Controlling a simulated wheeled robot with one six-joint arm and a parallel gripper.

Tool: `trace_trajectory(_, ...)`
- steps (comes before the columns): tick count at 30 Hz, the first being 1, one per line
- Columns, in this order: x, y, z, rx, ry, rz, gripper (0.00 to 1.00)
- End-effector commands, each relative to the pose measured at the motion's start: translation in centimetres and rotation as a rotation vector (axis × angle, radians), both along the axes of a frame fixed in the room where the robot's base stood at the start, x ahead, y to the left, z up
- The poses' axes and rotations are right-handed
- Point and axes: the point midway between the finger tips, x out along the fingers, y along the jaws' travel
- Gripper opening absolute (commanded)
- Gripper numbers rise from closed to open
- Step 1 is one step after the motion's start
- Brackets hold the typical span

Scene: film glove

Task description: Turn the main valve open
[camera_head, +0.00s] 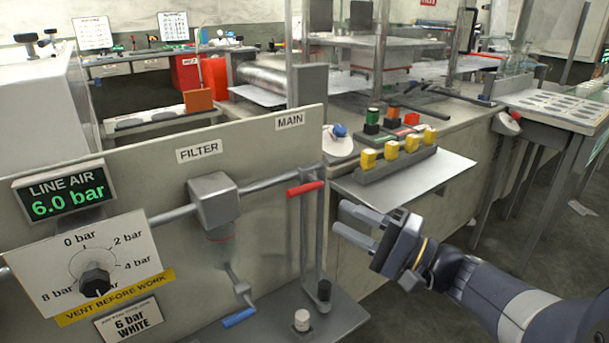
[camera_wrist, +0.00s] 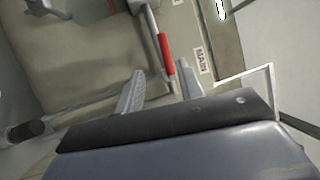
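The main valve's red lever handle (camera_head: 305,188) is on the pipe below the MAIN label (camera_head: 290,121), on the upright panel. It lies nearly level, rising slightly to the right, in the head view. My gripper (camera_head: 338,219) is to the right of the handle and a little lower, its two fingers pointing left toward the panel. The fingers are apart with nothing between them. In the wrist view the red handle (camera_wrist: 166,54) shows beyond the open fingers (camera_wrist: 160,90), with the MAIN label (camera_wrist: 203,62) to its right. I see no contact with the handle.
The filter (camera_head: 214,200) hangs left of the valve, with a blue-handled lever (camera_head: 239,317) below. The LINE AIR display (camera_head: 65,196) reads 6.0 bar, above a pressure dial (camera_head: 95,280). A rack of yellow-topped items (camera_head: 395,160) stands on the bench behind the gripper.

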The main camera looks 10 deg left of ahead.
Motion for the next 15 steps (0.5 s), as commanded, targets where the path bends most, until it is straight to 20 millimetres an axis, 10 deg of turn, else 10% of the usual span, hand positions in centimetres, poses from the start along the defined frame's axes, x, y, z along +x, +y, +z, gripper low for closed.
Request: trace_trajectory(15, 2.1, 5.8, 1.7, 0.022, -0.008, -0.006, 0.36)
